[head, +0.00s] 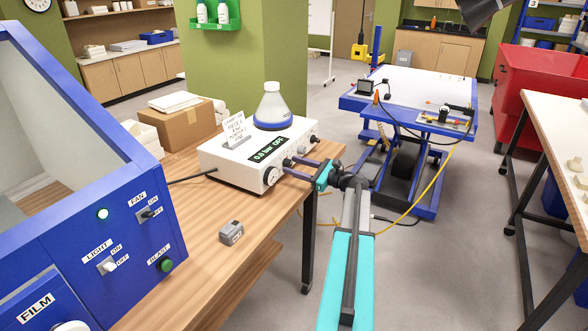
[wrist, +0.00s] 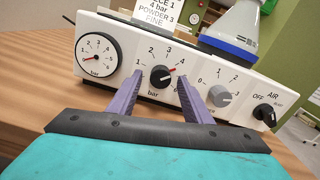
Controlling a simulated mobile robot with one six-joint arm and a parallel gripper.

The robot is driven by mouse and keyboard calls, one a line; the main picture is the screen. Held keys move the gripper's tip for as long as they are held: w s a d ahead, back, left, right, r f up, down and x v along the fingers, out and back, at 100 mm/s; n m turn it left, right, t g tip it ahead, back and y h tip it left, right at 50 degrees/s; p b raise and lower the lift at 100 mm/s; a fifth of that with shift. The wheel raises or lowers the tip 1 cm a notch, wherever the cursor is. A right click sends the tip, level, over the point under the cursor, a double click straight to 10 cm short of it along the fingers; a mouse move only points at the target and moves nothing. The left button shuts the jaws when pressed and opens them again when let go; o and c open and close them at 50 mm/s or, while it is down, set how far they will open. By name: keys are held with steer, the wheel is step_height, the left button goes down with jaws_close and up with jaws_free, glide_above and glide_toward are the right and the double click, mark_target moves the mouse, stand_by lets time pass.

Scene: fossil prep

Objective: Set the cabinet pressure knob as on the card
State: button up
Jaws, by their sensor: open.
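The white control unit (head: 240,164) stands on the wooden bench, its display (head: 266,150) reading 0.0 bar OFF. The black bar knob (wrist: 160,77) has a red pointer aimed to the upper right; the exact mark is hard to read. My gripper (head: 288,166) is open in front of the panel. In the wrist view its purple fingers (wrist: 160,84) stand either side of this knob, apparently not gripping it.
Left of the knob is a round gauge (wrist: 96,57). To the right are a grey knob (wrist: 221,96) and a black AIR knob (wrist: 266,114). A blue cabinet (head: 120,235) stands left, a small grey block (head: 231,233) on the bench. A flask (head: 272,106) tops the unit.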

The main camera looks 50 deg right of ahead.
steer(key=shift+s, duration=0.15)
steer(key=b+v, duration=0.3)
steer(key=v, duration=1)
steer(key=shift+s, duration=0.3)
steer(key=shift+f, duration=0.1)
